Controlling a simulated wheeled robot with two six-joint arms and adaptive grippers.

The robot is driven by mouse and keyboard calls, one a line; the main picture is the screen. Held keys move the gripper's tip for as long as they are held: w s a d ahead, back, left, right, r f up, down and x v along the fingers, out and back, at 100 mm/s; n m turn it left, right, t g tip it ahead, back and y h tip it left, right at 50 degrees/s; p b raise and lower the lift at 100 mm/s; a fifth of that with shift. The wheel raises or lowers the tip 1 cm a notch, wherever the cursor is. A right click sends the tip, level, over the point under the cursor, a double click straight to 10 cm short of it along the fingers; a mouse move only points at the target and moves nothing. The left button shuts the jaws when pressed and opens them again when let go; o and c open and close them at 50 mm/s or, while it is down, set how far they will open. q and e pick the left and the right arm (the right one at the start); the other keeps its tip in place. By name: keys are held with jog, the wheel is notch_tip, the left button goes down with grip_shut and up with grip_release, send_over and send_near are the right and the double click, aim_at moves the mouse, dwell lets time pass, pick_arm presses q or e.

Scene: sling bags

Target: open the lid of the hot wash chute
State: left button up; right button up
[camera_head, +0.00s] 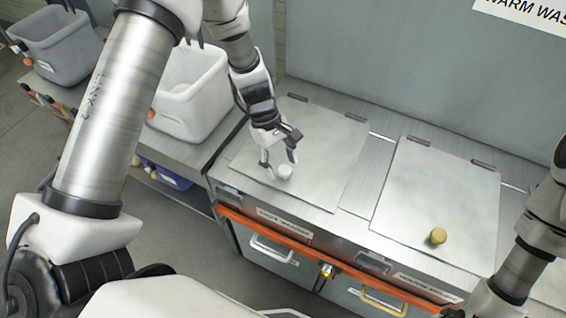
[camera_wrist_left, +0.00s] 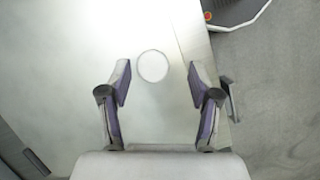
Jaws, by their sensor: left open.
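Two flat metal chute lids lie side by side on the steel counter. The left lid (camera_head: 325,150) has a round white knob (camera_head: 285,172) near its front edge, and the right lid (camera_head: 425,195) has a yellow knob (camera_head: 438,236). Both lids lie shut. My left gripper (camera_head: 278,159) is open above the white knob. In the left wrist view the knob (camera_wrist_left: 152,66) shows between the open fingertips, with no visible grip on it. My right gripper is out of view.
An orange rail (camera_head: 300,247) runs along the counter front, above drawers with handles (camera_head: 384,302). A sign (camera_head: 525,14) reading "WARM WAS", cut off, hangs at the upper right.

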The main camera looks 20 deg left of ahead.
pick_arm(q)
jog(key=shift+w+d+f, duration=0.15)
jog(key=shift+w+f, duration=0.1)
jog(key=shift+f, duration=0.3)
jog(key=shift+w+d+f, duration=0.15)
jog(key=shift+w+f, duration=0.1)
jog(key=shift+f, duration=0.3)
jog(key=shift+s+d+r, duration=0.1)
jog(key=shift+s+r, duration=0.1)
jog(key=shift+s, duration=0.1)
jog(key=c, duration=1)
grip_shut()
jog(key=shift+w+r+g+p, duration=0.3)
jog(key=shift+r+p, duration=0.4)
jog(key=shift+p, duration=0.35)
jog(key=w+r+n+g+p, duration=0.1)
jog(key=w+r+g+p, duration=0.3)
jog(key=r, duration=1)
jog(key=shift+w+r+g, duration=0.3)
jog(key=shift+w+g, duration=0.8)
jog(key=shift+w, duration=0.85)
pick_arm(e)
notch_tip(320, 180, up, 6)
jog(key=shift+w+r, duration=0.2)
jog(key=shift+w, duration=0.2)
pick_arm(q)
jog(key=shift+d, duration=0.1)
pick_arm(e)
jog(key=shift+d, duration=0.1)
